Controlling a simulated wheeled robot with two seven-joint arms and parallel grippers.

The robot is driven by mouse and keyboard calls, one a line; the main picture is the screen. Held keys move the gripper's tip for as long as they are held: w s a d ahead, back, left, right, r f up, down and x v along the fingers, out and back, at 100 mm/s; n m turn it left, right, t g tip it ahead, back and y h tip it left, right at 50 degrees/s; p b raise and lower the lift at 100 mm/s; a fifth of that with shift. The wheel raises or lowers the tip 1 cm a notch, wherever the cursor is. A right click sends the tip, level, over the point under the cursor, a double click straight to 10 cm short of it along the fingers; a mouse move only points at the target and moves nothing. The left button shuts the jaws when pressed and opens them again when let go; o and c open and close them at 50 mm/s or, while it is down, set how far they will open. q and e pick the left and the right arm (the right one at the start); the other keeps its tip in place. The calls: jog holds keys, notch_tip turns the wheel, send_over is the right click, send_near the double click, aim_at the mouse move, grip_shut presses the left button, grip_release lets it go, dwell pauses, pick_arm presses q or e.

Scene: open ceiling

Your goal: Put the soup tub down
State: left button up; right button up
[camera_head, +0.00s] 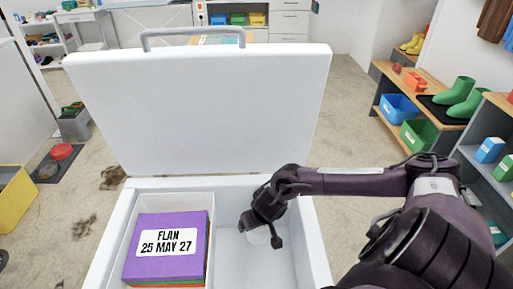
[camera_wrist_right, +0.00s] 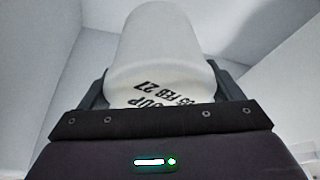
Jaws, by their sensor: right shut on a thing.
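The soup tub (camera_wrist_right: 155,55) is a white round tub with black print reading in part "25 FEB 27" in the right wrist view. My right gripper (camera_wrist_right: 158,92) is shut on it, one finger on each side. In the head view my right gripper (camera_head: 262,226) reaches down into the right part of an open white chest (camera_head: 310,215). Only a little of the tub (camera_head: 258,237) shows under the gripper there. I cannot tell whether its base touches the chest floor. My left gripper is not in view.
A purple box labelled "FLAN 25 MAY 27" (camera_head: 165,262) sits on others in a white bin (camera_head: 175,200) in the chest's left part. The raised lid (camera_head: 200,110) stands behind. The chest floor (camera_head: 250,275) in front of my gripper is bare.

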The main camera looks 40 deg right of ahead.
aim_at(264, 229)
notch_tip(264, 229, down, 4)
jog(key=shift+w+f+b, duration=0.1)
jog(key=shift+f+b, duration=0.15)
jog(key=shift+b, duration=0.3)
notch_tip(264, 229, down, 4)
jog(key=shift+r+b, duration=0.2)
jog(key=shift+b, duration=0.45)
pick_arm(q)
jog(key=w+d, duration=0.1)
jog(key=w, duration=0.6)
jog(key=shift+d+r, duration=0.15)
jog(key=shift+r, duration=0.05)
pick_arm(e)
jog(key=shift+f, duration=0.2)
jog(key=shift+f, duration=0.1)
jog(key=o, duration=1.1)
jog(key=p+v, duration=0.4)
jog(key=v, duration=0.6)
jog(key=shift+s+r, duration=0.2)
jog(key=shift+r, duration=0.15)
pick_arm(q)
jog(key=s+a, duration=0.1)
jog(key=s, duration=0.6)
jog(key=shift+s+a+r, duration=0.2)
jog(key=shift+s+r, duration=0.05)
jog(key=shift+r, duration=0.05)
pick_arm(e)
jog(key=shift+s+a+r, duration=0.1)
jog(key=shift+s+r, duration=0.2)
jog(key=shift+r, duration=0.35)
